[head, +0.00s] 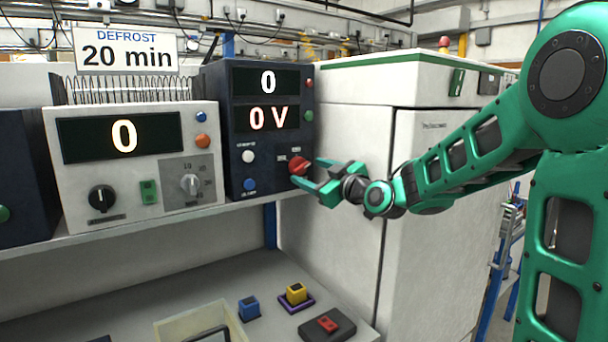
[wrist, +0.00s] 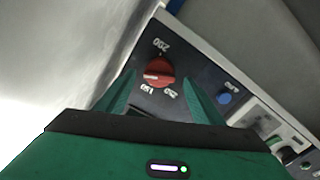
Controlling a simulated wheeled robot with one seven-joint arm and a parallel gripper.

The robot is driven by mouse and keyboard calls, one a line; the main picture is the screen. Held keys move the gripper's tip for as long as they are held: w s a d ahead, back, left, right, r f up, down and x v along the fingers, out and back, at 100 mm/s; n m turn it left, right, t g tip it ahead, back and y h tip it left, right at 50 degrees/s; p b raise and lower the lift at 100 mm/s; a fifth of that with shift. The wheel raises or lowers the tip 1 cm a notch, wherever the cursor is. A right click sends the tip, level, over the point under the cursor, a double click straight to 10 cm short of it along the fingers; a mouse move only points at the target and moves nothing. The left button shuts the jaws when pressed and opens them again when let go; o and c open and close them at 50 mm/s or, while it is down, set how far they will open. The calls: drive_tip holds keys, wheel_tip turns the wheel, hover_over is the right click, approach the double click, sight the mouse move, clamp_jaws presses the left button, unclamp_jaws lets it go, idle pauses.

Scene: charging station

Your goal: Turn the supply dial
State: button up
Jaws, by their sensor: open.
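The supply dial is a red knob (head: 299,166) low on the right of the dark blue supply unit (head: 240,153), whose displays read "0" and "0 V". In the wrist view the red knob (wrist: 158,73) sits amid the printed marks 150, 200 and 250, with its pale pointer line toward the 150 side. My gripper (head: 312,174) reaches the dial from the right in the head view. In the wrist view its two green fingers (wrist: 160,95) are open, one on each side of the knob. I cannot tell whether they touch it.
A white timer unit (head: 130,165) with a black knob and a grey dial stands left of the supply on the shelf. A tall white cabinet (head: 345,160) stands close on the right. Below, the bench holds a blue block (head: 249,308), a yellow block (head: 296,293) and a red switch (head: 328,324).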

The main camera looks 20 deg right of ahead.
sight(304, 168)
drive_tip(key=v, duration=0.7)
drive_tip(key=shift+s, duration=0.1)
drive_tip(key=w+a+m, duration=0.1)
drive_tip(key=w+m, duration=0.2)
drive_tip(key=m, duration=0.2)
drive_tip(key=w+a+m, duration=0.1)
drive_tip(key=w+m, duration=0.3)
drive_tip(key=m, duration=0.1)
drive_tip(key=w+a+m, duration=0.1)
drive_tip(key=w+m, duration=0.3)
drive_tip(key=m, duration=0.1)
drive_tip(key=shift+a+r, duration=0.1)
drive_tip(key=shift+r, duration=0.15)
drive_tip(key=shift+c, duration=0.2)
drive_tip(key=c, duration=1)
